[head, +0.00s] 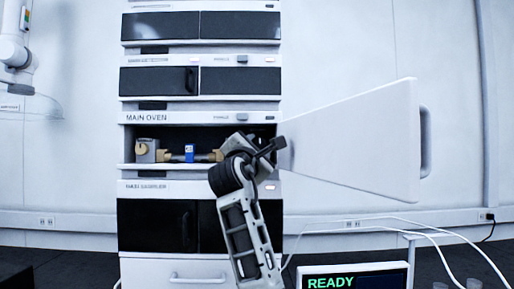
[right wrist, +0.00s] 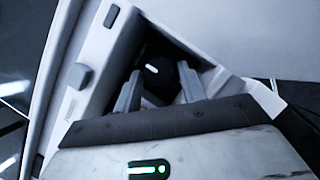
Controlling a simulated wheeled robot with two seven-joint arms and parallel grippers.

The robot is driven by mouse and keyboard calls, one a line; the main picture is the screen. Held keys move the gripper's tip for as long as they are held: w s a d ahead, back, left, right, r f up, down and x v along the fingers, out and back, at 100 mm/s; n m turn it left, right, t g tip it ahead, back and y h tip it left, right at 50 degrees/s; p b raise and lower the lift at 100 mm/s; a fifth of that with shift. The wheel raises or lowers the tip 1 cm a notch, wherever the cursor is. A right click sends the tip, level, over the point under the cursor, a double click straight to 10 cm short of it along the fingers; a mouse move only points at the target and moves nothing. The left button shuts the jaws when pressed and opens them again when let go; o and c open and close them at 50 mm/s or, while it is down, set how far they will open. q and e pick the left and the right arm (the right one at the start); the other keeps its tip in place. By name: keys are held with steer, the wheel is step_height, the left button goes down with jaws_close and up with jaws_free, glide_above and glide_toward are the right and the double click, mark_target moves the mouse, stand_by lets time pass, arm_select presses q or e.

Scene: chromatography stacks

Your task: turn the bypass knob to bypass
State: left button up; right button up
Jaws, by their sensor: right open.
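In the right wrist view, a round black knob (right wrist: 152,69) with a short white mark sits in a dark opening of a pale panel. I take it for the bypass knob. My right gripper (right wrist: 161,72) is open, one finger on either side of the knob. I cannot tell whether the fingers touch it. In the head view, the right gripper (head: 268,148) is at the right side of the open main oven (head: 200,132), and the knob is hidden behind it. I cannot read the knob's labels. My left gripper is not in view.
The white oven door (head: 360,150) stands swung open to the right of my gripper. Inside the oven are a tan fitting (head: 145,150) and a blue-tagged column (head: 189,153). Closed dark-fronted modules are above and below. A screen (head: 352,280) reading READY stands at the bottom right.

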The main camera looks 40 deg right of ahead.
steer(key=c, duration=0.7)
